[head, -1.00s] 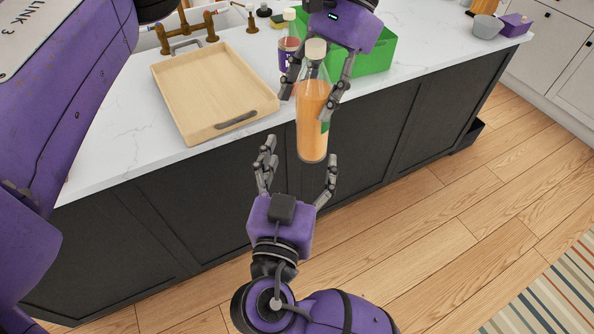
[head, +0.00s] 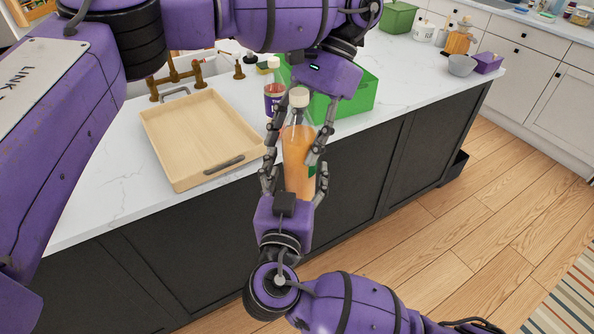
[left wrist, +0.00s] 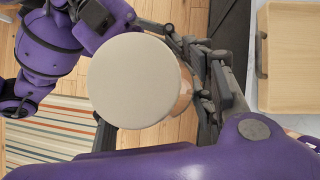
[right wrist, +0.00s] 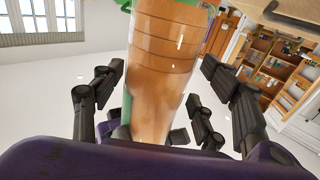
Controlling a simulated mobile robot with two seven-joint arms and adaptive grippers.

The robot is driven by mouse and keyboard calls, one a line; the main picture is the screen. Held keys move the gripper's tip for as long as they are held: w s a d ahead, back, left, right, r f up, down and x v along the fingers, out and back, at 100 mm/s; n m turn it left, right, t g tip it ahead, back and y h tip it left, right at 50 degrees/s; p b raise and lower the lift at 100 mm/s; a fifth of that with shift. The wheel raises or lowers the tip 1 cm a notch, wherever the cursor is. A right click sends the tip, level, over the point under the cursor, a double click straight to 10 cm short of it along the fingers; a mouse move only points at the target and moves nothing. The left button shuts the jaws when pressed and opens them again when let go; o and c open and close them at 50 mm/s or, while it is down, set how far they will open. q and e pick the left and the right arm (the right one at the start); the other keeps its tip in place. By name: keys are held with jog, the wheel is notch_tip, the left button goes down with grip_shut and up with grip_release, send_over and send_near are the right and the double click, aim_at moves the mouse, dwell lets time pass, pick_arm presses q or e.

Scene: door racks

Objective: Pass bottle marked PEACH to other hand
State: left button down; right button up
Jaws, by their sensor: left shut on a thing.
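The orange bottle (head: 297,150) with a pale cap hangs upright in front of the counter. A bit of green label shows on its right side; no lettering is readable. My left gripper (head: 293,146) comes from above and is shut on its upper body. My right gripper (head: 294,176) is below, pointing up, with open fingers on both sides of the bottle's lower part. In the right wrist view the orange bottle (right wrist: 165,65) stands between the spread fingers, with gaps to them. In the left wrist view the cap (left wrist: 135,80) hides most of the bottle.
On the white counter are a wooden tray (head: 190,171), a second bottle with a purple label (head: 274,92) and a green bin (head: 352,98) just behind the grippers. A grey bowl (head: 461,66) and a purple box (head: 488,63) stand farther right.

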pick_arm(q)
jog(key=shift+d+r, duration=0.1)
pick_arm(e)
jog(key=c, duration=1.4)
pick_arm(q)
jog(key=c, duration=0.8)
grip_release()
pick_arm(e)
jog(key=shift+a+r, duration=0.1)
jog(key=shift+c, duration=0.3)
pick_arm(q)
jog(key=shift+o, duration=0.3)
